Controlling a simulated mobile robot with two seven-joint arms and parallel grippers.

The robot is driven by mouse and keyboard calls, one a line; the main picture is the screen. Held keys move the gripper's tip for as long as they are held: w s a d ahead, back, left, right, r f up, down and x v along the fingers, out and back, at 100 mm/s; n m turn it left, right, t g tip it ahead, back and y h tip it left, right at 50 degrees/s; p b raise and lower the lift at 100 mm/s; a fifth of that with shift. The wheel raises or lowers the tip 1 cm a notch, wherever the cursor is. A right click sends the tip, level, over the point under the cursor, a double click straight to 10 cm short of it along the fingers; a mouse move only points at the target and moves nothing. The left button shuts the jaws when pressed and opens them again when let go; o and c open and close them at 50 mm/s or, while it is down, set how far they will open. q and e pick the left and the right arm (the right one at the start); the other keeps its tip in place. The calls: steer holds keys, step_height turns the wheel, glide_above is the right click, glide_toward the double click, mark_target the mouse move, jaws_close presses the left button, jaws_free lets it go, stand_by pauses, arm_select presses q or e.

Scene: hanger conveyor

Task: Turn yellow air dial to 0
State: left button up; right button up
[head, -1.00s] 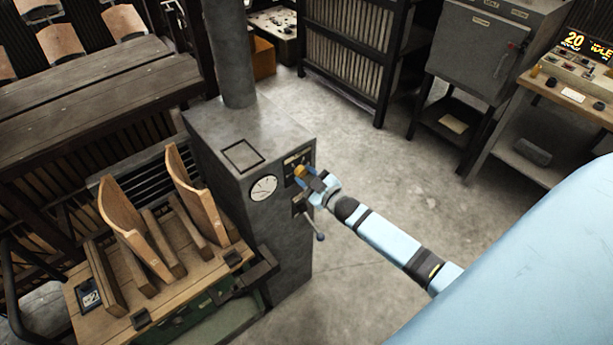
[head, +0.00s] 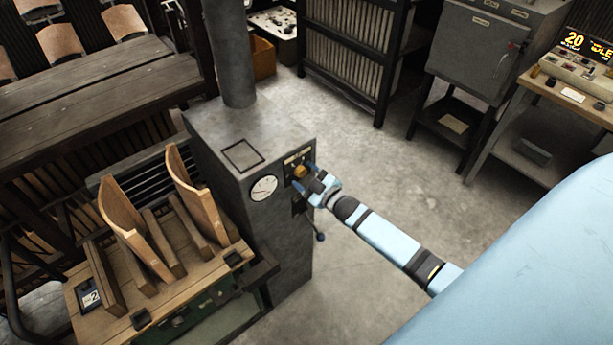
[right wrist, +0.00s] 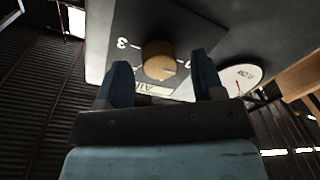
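The yellow air dial (head: 300,171) is a round knob on a dark plate on the grey machine (head: 262,160). A pale mark on the knob points right, near that 0. My right gripper (head: 306,177) is open in front of the dial. Its two fingers stand apart on either side of the dial in the wrist view, with gaps visible. My left gripper is not in view.
A round white gauge (head: 264,188) sits left of the dial. A wooden bench (head: 110,307) with curved wooden panels stands at left. The concrete floor (head: 385,165) to the right is clear.

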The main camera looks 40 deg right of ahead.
steer(key=shift+s+f, duration=0.1)
steer(key=shift+s, duration=0.4)
steer(key=s+d+b, duration=0.2)
steer(key=s, duration=1)
steer(key=shift+s, duration=0.35)
